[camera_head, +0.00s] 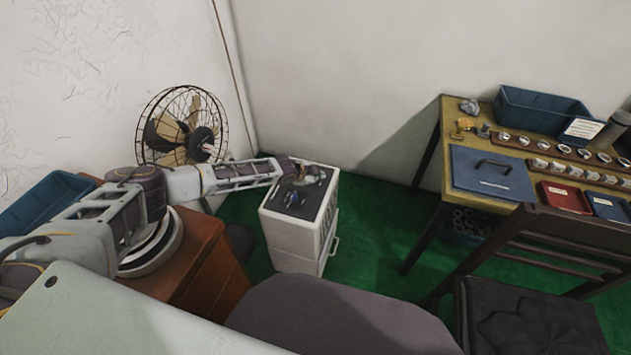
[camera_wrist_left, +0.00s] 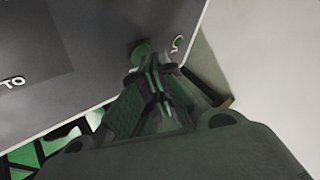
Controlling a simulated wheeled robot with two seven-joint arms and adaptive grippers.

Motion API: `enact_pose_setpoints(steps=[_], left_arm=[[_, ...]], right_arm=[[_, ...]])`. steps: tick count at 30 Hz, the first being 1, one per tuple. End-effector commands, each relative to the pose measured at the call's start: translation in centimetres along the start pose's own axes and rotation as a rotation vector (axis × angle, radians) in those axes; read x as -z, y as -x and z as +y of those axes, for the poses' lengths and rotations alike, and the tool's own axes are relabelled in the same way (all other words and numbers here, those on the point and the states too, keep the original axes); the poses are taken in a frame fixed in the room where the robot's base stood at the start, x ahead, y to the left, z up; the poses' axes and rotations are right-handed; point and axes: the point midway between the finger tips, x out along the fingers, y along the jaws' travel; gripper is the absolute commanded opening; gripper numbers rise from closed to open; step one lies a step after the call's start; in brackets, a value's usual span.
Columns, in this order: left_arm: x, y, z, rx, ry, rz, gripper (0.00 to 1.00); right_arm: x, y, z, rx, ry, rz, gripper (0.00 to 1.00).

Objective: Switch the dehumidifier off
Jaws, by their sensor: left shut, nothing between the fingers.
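The dehumidifier (camera_head: 292,247) is a white box on the green floor with a dark top panel. The dark panel fills the upper left of the left wrist view (camera_wrist_left: 95,75). A round green button (camera_wrist_left: 141,50) sits near the panel's corner, beside a small white mark (camera_wrist_left: 177,43). My left gripper (camera_head: 316,178) is over the far right part of the top. Its fingers (camera_wrist_left: 150,72) are shut and empty, with tips just short of the button in the picture; I cannot tell whether they touch it. My right gripper is not in view.
A wire-cage fan (camera_head: 181,128) stands behind my left arm, near a brown wooden cabinet (camera_head: 215,275). Green floor lies between dehumidifier and bench.

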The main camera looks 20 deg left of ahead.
Motion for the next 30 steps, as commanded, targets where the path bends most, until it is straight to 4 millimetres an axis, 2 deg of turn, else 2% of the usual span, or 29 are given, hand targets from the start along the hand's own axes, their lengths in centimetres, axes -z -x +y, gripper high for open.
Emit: enact_pose_setpoints(steps=[12,30], left_arm=[[-0.2,-0.6,1.1,-0.01,0.001,0.001,0.0],[-0.3,-1.0,1.6,-0.013,0.0,0.003,0.0]], right_arm=[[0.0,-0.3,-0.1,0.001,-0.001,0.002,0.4],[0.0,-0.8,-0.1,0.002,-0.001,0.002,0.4]])
